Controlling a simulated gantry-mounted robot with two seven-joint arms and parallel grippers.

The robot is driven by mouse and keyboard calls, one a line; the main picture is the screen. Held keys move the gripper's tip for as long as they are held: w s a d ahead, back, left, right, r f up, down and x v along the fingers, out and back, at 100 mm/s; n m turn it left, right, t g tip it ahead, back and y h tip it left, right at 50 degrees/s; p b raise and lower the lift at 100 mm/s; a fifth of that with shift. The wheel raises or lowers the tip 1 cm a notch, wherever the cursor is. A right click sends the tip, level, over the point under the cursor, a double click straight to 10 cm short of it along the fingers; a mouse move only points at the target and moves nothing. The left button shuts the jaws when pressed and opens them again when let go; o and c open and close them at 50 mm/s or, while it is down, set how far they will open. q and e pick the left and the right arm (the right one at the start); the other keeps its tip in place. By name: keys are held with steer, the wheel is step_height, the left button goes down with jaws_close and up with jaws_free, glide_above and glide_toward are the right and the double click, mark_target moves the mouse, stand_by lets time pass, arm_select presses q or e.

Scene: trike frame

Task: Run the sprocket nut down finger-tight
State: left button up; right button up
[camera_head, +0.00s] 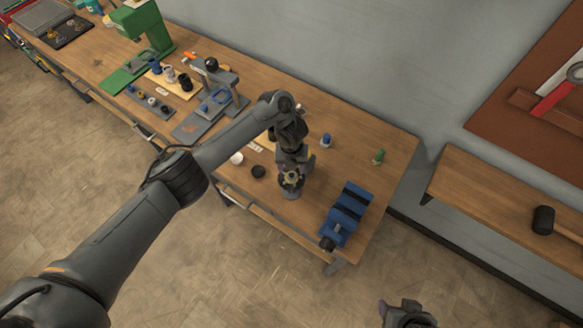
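My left arm reaches across the workbench (330,200) from the left. Its gripper (292,178) points down near the bench's front edge. A small brass-coloured ring-like piece (291,177) shows at its fingertips; it may be the sprocket nut, but it is too small to be sure. A blue-grey round base (291,194) stands directly below the fingertips. I cannot tell whether the fingers are closed on the piece, or whether it touches what is below. My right gripper (406,318) is at the bottom edge, off the bench and partly cut off; its fingertips are unclear.
A blue vise (347,212) sits at the bench's right front. A green press (143,35) stands at the left. A mallet (544,220) lies on the right bench.

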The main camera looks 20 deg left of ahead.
mark_target(291, 175)
arm_select(q)
step_height(291, 175, up, 7)
steer(key=p, duration=0.4)
steer(key=shift+p, duration=0.4)
